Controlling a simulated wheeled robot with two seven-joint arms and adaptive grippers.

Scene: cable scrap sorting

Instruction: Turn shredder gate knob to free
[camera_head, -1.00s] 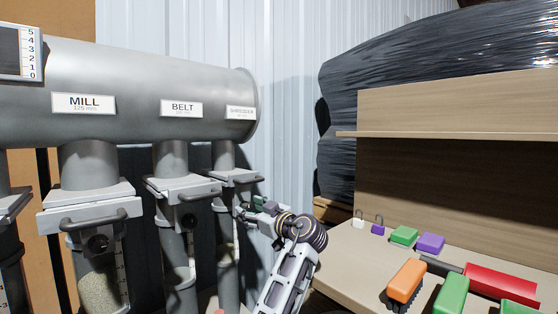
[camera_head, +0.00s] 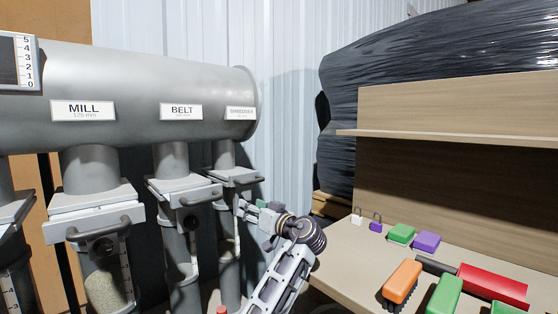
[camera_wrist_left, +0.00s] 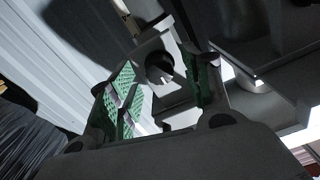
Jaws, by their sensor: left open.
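The shredder gate (camera_head: 236,178) is the rightmost of the gates under the grey duct, below a small label (camera_head: 240,113) that is hard to read. Its knob is not clearly visible in the head view, where my gripper is close by. In the left wrist view a dark round knob (camera_wrist_left: 159,66) sits on a grey plate (camera_wrist_left: 150,43). My left gripper (camera_head: 243,208) is beside the shredder pipe. In the left wrist view my left gripper (camera_wrist_left: 165,85) is open, with green pads either side of the knob; contact cannot be told. My right gripper is out of view.
The mill gate (camera_head: 92,213) and belt gate (camera_head: 183,190) stand left, with projecting handles. A table (camera_head: 345,250) at right holds padlocks (camera_head: 376,222), an orange brush (camera_head: 402,282), a red-handled tool (camera_head: 493,285) and coloured blocks. A black-wrapped load (camera_head: 420,80) stands behind.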

